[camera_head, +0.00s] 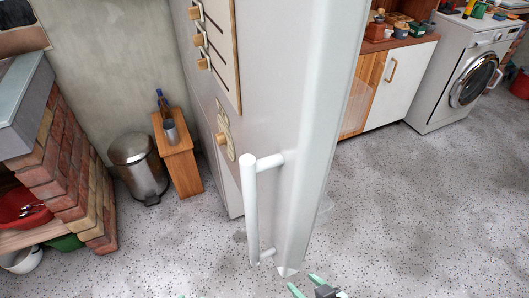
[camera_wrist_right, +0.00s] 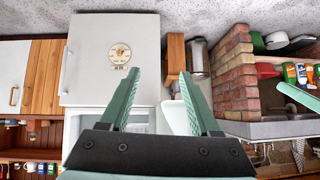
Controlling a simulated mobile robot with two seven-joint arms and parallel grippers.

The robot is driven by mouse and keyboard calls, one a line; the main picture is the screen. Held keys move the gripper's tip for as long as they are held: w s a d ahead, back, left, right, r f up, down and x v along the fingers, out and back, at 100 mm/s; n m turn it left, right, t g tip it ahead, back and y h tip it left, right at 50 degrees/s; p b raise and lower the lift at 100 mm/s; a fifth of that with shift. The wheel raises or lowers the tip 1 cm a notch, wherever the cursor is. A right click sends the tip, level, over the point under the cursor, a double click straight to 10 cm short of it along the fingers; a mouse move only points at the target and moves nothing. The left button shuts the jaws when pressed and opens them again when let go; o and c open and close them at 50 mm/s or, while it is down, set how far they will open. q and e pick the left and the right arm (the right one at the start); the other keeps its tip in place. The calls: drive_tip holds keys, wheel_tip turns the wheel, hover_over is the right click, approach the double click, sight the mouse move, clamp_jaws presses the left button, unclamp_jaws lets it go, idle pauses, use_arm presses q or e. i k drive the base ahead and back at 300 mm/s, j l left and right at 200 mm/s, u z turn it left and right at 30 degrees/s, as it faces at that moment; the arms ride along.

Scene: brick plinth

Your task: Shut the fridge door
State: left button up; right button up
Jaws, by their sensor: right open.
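The white fridge door (camera_head: 305,120) fills the middle of the head view, with its outer face to the left and its near edge towards me. A white vertical bar handle (camera_head: 250,210) is near that edge. A round dial (camera_head: 222,130) is on the face; it also shows in the right wrist view (camera_wrist_right: 119,54). How far the door stands open cannot be told. My right gripper (camera_head: 305,287) is open and empty, low by the door's bottom corner, apart from the handle. Its spread fingers show in the wrist view (camera_wrist_right: 160,100). Of my left gripper, possibly one green finger (camera_wrist_right: 300,97) shows.
A steel bin (camera_head: 138,165) and a small wooden stand (camera_head: 178,155) are left of the fridge. A brick plinth (camera_head: 65,165) is at the far left. A cabinet (camera_head: 392,82) and washing machine (camera_head: 460,75) stand at the back right. The speckled floor (camera_head: 420,210) is clear at right.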

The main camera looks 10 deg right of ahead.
sight(280, 78)
drive_tip(key=k+j+z, duration=0.15)
drive_tip(key=k+j, duration=0.55)
